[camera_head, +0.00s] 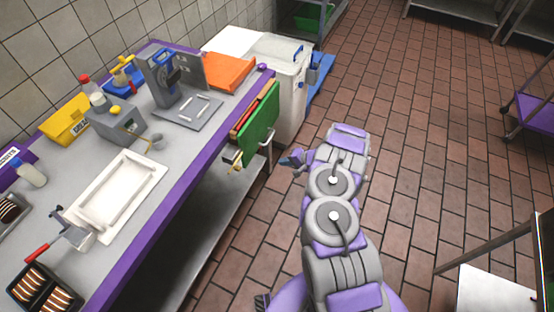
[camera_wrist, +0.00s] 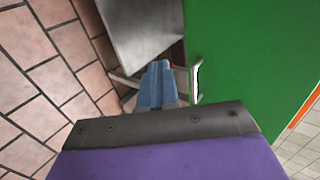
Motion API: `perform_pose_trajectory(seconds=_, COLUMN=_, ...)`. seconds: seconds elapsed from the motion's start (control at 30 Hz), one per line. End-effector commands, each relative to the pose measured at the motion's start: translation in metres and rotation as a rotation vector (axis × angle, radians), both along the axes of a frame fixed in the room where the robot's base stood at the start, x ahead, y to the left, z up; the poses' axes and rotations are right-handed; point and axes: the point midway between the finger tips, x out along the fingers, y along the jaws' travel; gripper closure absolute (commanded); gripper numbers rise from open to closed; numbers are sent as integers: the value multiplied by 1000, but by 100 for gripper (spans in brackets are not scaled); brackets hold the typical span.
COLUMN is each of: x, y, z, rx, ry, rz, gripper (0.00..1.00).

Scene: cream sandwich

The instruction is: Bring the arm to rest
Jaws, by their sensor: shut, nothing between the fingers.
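My arm, purple and grey, reaches out over the brick floor in the head view, to the right of the counter. My gripper (camera_head: 291,160) is at its far end, pointing left toward the counter's end. In the wrist view its blue fingers (camera_wrist: 157,84) are together with nothing between them. A green board (camera_head: 259,124) hangs at the counter's end, just left of my gripper; it fills much of the right side of the wrist view (camera_wrist: 250,50). I cannot tell the exact gap between fingers and board.
The purple-edged counter (camera_head: 180,172) runs along the left, holding a white tray (camera_head: 116,190), a yellow bin (camera_head: 68,119) and an orange tray (camera_head: 230,72). A white bin (camera_head: 288,95) stands beyond the green board. Open tiled floor (camera_head: 430,130) lies right of my arm.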

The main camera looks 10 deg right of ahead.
Motion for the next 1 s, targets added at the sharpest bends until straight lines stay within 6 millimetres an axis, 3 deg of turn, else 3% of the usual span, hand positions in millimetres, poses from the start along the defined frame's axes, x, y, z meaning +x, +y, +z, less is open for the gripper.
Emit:
perform_pose_trajectory(seconds=0.33, x=-3, y=-3, z=3, rx=2, ry=-1, rz=2, gripper=100)
perform_pose_trajectory(seconds=0.47, x=0, y=11, z=21, rx=20, ry=-4, rz=27, gripper=100)
perform_pose_trajectory(seconds=0.77, x=-6, y=90, z=134, rx=116, ry=-4, rz=200, gripper=100)
perform_pose_trajectory(seconds=1.0, x=-41, y=142, z=222, rx=140, ry=17, rz=366, gripper=100)
